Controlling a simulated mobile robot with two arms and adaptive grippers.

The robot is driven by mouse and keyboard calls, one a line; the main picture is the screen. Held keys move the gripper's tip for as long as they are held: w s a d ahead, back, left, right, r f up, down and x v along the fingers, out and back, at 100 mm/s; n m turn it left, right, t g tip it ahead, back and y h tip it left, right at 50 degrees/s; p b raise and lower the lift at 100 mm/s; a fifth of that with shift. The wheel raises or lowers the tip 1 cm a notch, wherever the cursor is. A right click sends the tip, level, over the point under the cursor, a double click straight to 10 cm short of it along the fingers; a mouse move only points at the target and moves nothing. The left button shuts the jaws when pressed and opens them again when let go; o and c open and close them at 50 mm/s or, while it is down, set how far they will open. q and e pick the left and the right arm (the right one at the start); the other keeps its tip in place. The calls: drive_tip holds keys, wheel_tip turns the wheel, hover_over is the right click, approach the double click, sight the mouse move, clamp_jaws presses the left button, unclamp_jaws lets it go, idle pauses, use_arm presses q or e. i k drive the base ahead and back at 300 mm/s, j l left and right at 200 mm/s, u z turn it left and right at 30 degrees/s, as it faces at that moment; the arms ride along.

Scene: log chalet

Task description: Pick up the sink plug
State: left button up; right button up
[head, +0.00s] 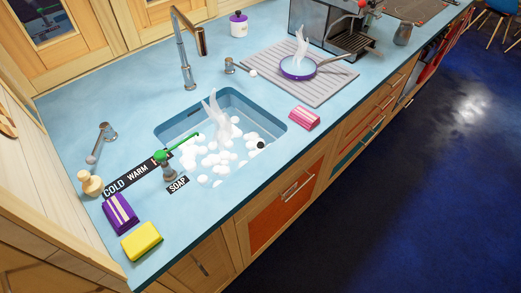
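The sink (172,128) is a blue basin set in the light blue counter, filled with white foam bubbles (215,158). A small round black thing (260,144) shows among the foam near the sink's right end; it may be the sink plug, but it is too small to be sure. The sink's bottom and drain are hidden by the foam. Neither of my grippers is in view.
A tall faucet (184,60) stands behind the sink. A soap dispenser (169,172) stands at its front left. A yellow sponge (142,241), a purple packet (121,213) and a pink sponge (304,117) lie around it. A pan (298,70) sits on the drying rack (275,82).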

sight(259, 145)
drive_tip(key=i+l+u, duration=0.15)
drive_tip(key=u, duration=0.2)
drive_tip(key=i+l+u, duration=0.25)
drive_tip(key=u, duration=0.15)
drive_tip(key=i, duration=0.05)
